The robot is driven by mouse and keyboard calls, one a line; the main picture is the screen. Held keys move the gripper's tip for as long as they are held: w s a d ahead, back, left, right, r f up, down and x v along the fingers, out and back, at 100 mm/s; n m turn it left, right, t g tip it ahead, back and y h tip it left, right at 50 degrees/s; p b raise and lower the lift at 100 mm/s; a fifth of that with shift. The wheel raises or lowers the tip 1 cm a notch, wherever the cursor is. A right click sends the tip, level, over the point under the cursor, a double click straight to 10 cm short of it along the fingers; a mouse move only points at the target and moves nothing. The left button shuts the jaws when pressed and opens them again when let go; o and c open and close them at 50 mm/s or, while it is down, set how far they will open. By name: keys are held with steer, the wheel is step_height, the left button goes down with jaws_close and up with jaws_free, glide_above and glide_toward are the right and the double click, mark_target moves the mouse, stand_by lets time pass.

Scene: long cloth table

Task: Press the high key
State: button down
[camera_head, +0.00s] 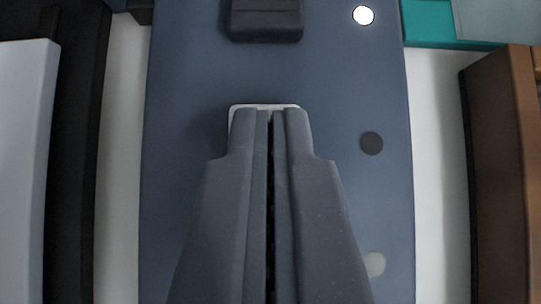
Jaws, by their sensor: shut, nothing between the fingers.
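A blue-grey panel (330,80) runs up the middle of the picture. A dark raised key (267,20) sits on it at the top and is cut off by the picture's upper edge. A second piece with a pale rim (264,106) lies lower on the panel, mostly hidden behind my fingertips. My gripper (269,112) is shut and empty, with its tips over this pale-rimmed piece. I cannot tell whether they touch it. Three round spots line the panel's right side: a bright white one (363,15), a dark one (371,143) and a pale grey one (374,264).
A brown box-like object (503,150) stands at the right. A teal object (428,22) is at the top right. A pale grey item (22,150) and a black one (78,150) stand at the left. White cloth strips show on both sides of the panel.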

steer(key=shift+s+f, duration=0.25)
steer(key=shift+f, duration=0.9)
steer(key=shift+r, duration=0.4)
step_height(320, 180, up, 4)
steer(key=shift+r+p, duration=0.25)
steer(key=shift+p, duration=0.15)
steer(key=v, duration=0.9)
steer(key=shift+r, duration=0.25)
steer(key=shift+s, duration=0.1)
